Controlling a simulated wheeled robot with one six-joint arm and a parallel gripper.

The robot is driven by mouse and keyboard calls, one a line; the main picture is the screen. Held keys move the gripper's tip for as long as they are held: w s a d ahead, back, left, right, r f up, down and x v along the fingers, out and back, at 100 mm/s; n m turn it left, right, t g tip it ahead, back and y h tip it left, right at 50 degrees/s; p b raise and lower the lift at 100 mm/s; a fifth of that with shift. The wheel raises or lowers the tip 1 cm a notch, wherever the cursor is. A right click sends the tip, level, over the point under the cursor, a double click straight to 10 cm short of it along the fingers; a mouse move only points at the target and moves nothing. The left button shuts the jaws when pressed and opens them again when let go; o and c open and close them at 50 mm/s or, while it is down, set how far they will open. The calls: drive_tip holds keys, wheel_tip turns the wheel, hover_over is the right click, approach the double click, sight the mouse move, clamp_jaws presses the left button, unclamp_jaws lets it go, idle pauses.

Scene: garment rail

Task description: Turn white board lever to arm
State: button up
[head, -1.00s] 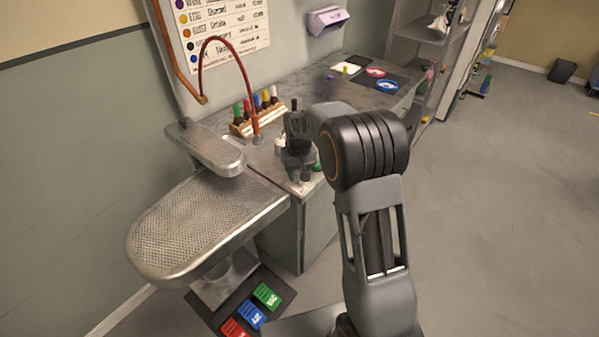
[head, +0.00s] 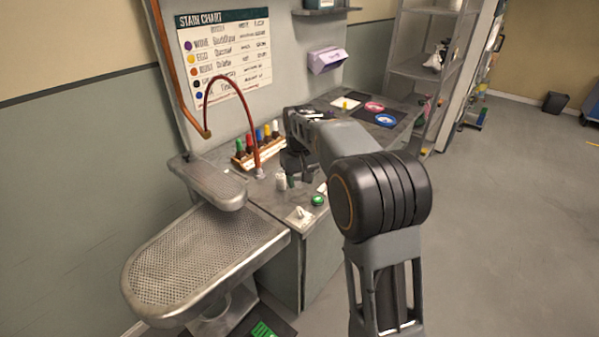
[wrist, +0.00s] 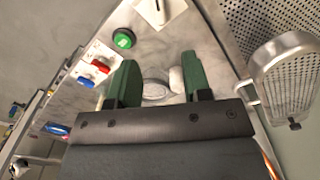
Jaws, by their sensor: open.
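A white plate with a small pale lever (head: 300,215) sits on the near corner of the bench top. It also shows at the top edge of the wrist view (wrist: 165,10), partly cut off; the words by the lever are not legible. My gripper (head: 298,172) is over the bench, behind the plate and apart from it. In the wrist view my gripper (wrist: 158,82) has its two green-padded fingers spread, with nothing held. A round pale object (wrist: 156,88) lies below, seen between the fingers.
A green button (head: 318,200) sits beside the plate. A white panel with red and blue parts (wrist: 97,66) is left of the fingers in the wrist view. A bottle rack (head: 258,150), a red hose (head: 243,92) and a perforated metal board (head: 200,262) stand to the left.

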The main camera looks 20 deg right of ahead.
drive_tip(key=shift+r, duration=1.05)
drive_tip(key=shift+w, duration=0.1)
drive_tip(key=s+f+m+t+p, duration=0.1)
drive_tip(key=s+t, duration=0.2)
drive_tip(key=s, duration=2.1)
drive_tip(key=shift+f+t, duration=0.3)
drive_tip(key=shift+f, duration=0.1)
